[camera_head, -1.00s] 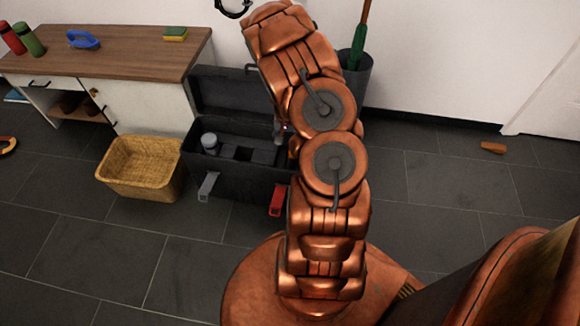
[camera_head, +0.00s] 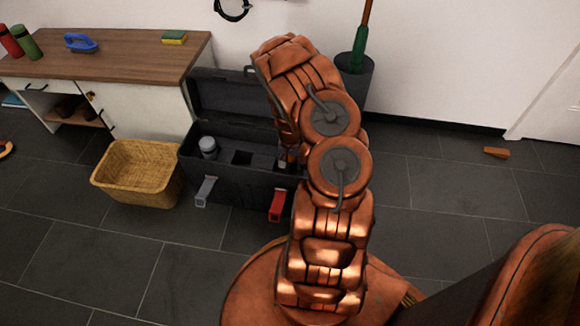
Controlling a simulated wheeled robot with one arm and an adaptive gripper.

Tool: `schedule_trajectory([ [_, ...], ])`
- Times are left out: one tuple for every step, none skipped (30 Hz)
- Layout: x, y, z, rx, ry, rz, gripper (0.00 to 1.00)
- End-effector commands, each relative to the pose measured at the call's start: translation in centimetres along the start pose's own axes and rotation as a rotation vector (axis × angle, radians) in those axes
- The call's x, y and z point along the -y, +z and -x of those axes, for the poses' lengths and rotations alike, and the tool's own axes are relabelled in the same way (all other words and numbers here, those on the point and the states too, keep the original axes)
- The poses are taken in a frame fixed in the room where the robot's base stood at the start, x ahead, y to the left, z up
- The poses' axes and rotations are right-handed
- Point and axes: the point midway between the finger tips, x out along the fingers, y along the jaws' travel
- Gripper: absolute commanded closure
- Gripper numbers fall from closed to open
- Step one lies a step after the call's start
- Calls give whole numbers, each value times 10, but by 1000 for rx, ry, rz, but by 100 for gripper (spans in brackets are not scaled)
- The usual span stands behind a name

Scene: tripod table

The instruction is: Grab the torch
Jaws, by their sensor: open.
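No torch can be made out with certainty. A short grey cylinder with a pale top (camera_head: 208,147) stands upright in the left part of the open black toolbox (camera_head: 240,188) on the floor; I cannot tell whether it is the torch. Small items (camera_head: 287,160) show in the toolbox's right part, partly covered by my copper arm. My arm rises in front of the toolbox's right side. My gripper is not visible, so its place relative to any object cannot be seen.
A wicker basket (camera_head: 138,174) stands left of the toolbox. A wooden-topped cabinet (camera_head: 125,57) holds red and green bottles, a blue brush (camera_head: 81,43) and a sponge (camera_head: 174,37). A dark bin (camera_head: 357,80) stands behind my arm. The right floor is mostly clear, with a brown block (camera_head: 497,152).

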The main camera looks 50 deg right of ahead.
Motion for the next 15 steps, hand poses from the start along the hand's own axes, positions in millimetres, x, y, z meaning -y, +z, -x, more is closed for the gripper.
schedule_trajectory([
  [0,0,-1,0,0,1,40],
  [0,0,0,0,0,1,40],
  [0,0,0,0,0,0,40],
  [0,0,0,0,0,0,40],
  [0,0,0,0,0,0,40],
  [0,0,0,0,0,0,41],
  [0,0,0,0,0,0,44],
  [0,0,0,0,0,0,47],
  [0,0,0,0,0,0,51],
  [0,0,0,0,0,0,54],
  [0,0,0,0,0,0,57],
  [0,0,0,0,0,0,61],
  [0,0,0,0,1,0,65],
  [0,0,0,0,1,0,68],
  [0,0,0,0,0,0,72],
])
